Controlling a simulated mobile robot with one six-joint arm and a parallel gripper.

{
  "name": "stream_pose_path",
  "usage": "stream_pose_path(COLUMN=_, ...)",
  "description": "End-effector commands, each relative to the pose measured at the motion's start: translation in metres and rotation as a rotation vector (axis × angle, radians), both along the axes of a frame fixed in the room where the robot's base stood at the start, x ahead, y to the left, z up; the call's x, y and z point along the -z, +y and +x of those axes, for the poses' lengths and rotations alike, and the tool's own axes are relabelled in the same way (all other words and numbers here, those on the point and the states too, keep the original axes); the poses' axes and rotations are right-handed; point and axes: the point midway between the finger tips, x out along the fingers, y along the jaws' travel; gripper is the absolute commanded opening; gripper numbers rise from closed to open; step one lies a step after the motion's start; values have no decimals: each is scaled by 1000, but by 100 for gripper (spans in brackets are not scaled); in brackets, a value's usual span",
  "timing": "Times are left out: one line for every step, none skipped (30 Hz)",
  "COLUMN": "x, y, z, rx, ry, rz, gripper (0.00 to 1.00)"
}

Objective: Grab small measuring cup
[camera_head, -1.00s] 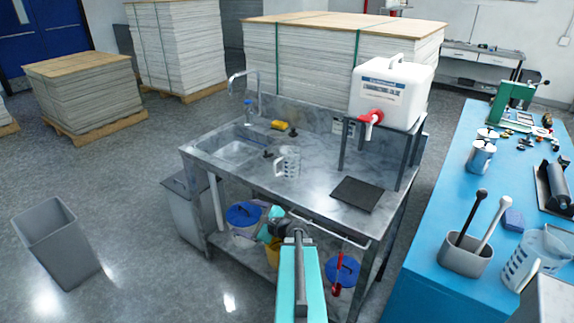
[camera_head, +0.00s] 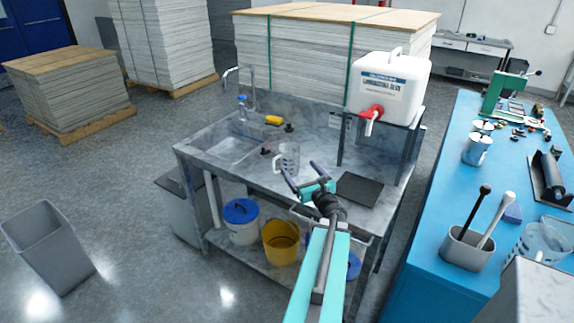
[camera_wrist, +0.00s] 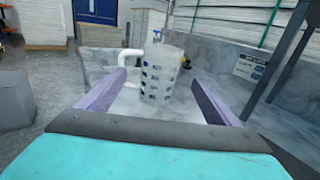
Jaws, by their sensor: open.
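A small clear measuring cup (camera_head: 288,158) with a white handle and dark markings stands upright on the grey sink counter (camera_head: 225,182). My gripper (camera_head: 301,174) is open and sits in front of the cup, at about counter height. In the wrist view the measuring cup (camera_wrist: 161,76) stands ahead between the two open fingers (camera_wrist: 160,95), with its handle on the left. The fingers do not appear to touch it. A larger measuring jug (camera_head: 540,240) stands on the blue table at the right.
A black mat (camera_head: 359,189) lies right of the cup. A white canister (camera_head: 390,85) with a red tap stands on a raised rack at the counter's right. The sink basin (camera_head: 229,149), a spray bottle (camera_head: 243,109) and a yellow object (camera_head: 273,119) are behind left. Buckets (camera_head: 281,243) stand below.

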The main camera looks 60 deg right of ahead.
Motion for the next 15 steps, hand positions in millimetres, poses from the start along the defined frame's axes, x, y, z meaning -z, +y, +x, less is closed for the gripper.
stream_pose_path(x=0, y=-1, z=-1, rx=1, ry=1, rz=-1, gripper=85)
stream_pose_path(x=0, y=-1, z=-2, rx=2, ry=1, rz=-1, gripper=85)
stream_pose_path(x=0, y=-2, z=-2, rx=3, ry=1, rz=-1, gripper=85)
stream_pose_path(x=0, y=-3, z=-2, rx=4, ry=0, rz=-1, gripper=85)
stream_pose_path(x=0, y=-4, z=-2, rx=4, ry=1, rz=0, gripper=85)
stream_pose_path(x=0, y=-5, z=-1, rx=5, ry=1, rz=0, gripper=85)
stream_pose_path(x=0, y=-6, z=0, rx=5, ry=2, rz=-1, gripper=85)
stream_pose_path(x=0, y=-7, z=1, rx=5, ry=2, rz=-1, gripper=85)
stream_pose_path(x=0, y=-9, z=3, rx=6, ry=2, rz=-1, gripper=85)
stream_pose_path(x=0, y=-10, z=4, rx=6, ry=2, rz=-1, gripper=85)
stream_pose_path(x=0, y=-12, z=6, rx=6, ry=2, rz=-1, gripper=85)
stream_pose_path(x=-1, y=-14, z=9, rx=6, ry=2, rz=-1, gripper=85)
stream_pose_path(x=-1, y=-16, z=12, rx=5, ry=2, rz=-1, gripper=85)
stream_pose_path(x=-1, y=-17, z=14, rx=5, ry=2, rz=-1, gripper=85)
stream_pose_path(x=-1, y=-19, z=18, rx=5, ry=2, rz=-1, gripper=85)
